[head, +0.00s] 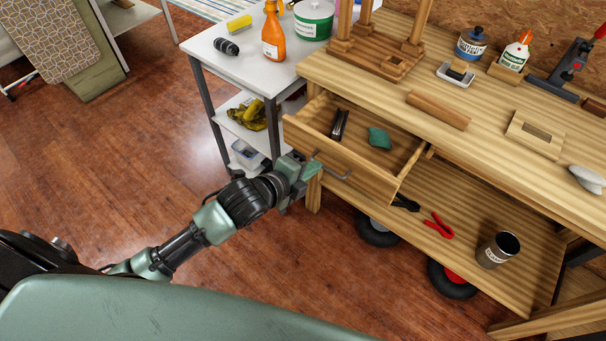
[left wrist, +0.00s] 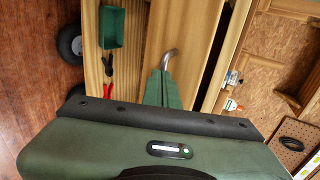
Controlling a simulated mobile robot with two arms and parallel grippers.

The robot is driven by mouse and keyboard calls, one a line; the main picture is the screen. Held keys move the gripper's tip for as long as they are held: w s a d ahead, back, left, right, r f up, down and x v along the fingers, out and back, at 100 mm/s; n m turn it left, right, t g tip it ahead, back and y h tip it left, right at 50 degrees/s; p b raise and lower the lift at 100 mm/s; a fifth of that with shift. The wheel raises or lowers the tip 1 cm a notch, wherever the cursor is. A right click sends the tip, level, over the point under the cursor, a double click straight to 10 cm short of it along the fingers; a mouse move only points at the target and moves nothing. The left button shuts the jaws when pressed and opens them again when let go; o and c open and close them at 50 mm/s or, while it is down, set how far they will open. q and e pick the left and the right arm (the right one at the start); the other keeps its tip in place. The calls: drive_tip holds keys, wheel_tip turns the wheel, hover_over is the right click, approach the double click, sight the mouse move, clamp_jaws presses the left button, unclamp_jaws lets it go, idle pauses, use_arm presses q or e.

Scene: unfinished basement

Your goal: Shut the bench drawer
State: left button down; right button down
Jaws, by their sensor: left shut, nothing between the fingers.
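The bench drawer (head: 335,160) stands pulled out from the wooden bench, with a dark metal tool (head: 339,125) and a green piece (head: 379,138) inside. Its curved metal handle (head: 334,172) is on the front panel and also shows in the left wrist view (left wrist: 169,57). My left gripper (head: 313,168) is at the drawer front, by the left end of the handle. Its green fingers (left wrist: 162,88) are shut and empty, with their tips at the handle. I cannot tell whether they touch it. My right gripper is out of view.
The bench top (head: 490,112) carries wood blocks, bottles and a clamp. A lower shelf (head: 470,205) holds pliers and a can (head: 498,249); a green bin (left wrist: 112,27) shows in the wrist view. A metal cart (head: 233,62) stands left of the drawer. Open floor lies left.

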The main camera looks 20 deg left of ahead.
use_arm(q)
approach(356, 133)
drive_tip(key=w+d, duration=0.1)
drive_tip(key=w, duration=0.1)
drive_tip(key=w+b, duration=0.1)
drive_tip(key=w, duration=0.1)
drive_tip(key=w+d, duration=0.1)
drive_tip(key=w, duration=0.2)
drive_tip(key=shift+d+b, duration=0.3)
drive_tip(key=shift+d, duration=0.05)
drive_tip(key=shift+w+d, duration=0.2)
drive_tip(key=shift+w, duration=0.45)
drive_tip(key=shift+r, duration=0.35)
